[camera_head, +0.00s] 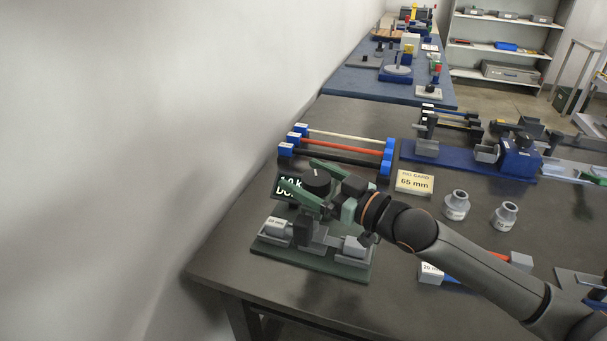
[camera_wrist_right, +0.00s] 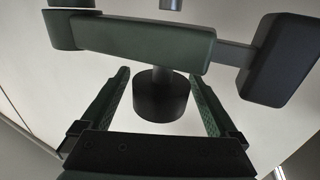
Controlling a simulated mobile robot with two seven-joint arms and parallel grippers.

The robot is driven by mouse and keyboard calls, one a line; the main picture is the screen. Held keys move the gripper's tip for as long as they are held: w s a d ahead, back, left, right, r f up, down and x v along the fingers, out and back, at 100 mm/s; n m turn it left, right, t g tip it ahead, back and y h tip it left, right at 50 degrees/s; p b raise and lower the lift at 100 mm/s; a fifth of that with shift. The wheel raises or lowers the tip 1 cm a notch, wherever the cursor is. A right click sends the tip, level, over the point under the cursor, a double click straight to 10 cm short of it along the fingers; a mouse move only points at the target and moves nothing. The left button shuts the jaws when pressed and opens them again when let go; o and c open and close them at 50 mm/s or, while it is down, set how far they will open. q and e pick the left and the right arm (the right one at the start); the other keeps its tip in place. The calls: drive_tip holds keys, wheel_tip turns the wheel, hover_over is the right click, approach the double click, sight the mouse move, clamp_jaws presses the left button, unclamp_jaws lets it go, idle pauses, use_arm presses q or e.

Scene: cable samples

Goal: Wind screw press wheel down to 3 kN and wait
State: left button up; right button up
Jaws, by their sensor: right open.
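The screw press stands near the left front of the table in the head view, on a green base (camera_head: 316,262) with grey blocks. A black round knob (camera_head: 317,180) sits at its top. The right wrist view shows a black cylindrical knob (camera_wrist_right: 160,96) below a green crossbar (camera_wrist_right: 140,38) with a dark block at its end. My right gripper (camera_head: 298,174) is open, its green fingers on either side of the knob. In the wrist view the fingers (camera_wrist_right: 159,75) show gaps to the knob. A dark display (camera_head: 290,189) behind is partly covered, so its reading is incomplete. My left gripper is not seen.
A rack with coloured rods (camera_head: 340,148) stands behind the press. A card reading 65 mm (camera_head: 414,183) and two grey stepped cylinders (camera_head: 456,205) are to the right. A blue fixture (camera_head: 520,155) stands farther right. The wall is close on the left.

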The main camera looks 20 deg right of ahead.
drive_tip(key=shift+w+a, duration=0.35)
drive_tip(key=shift+w, duration=0.1)
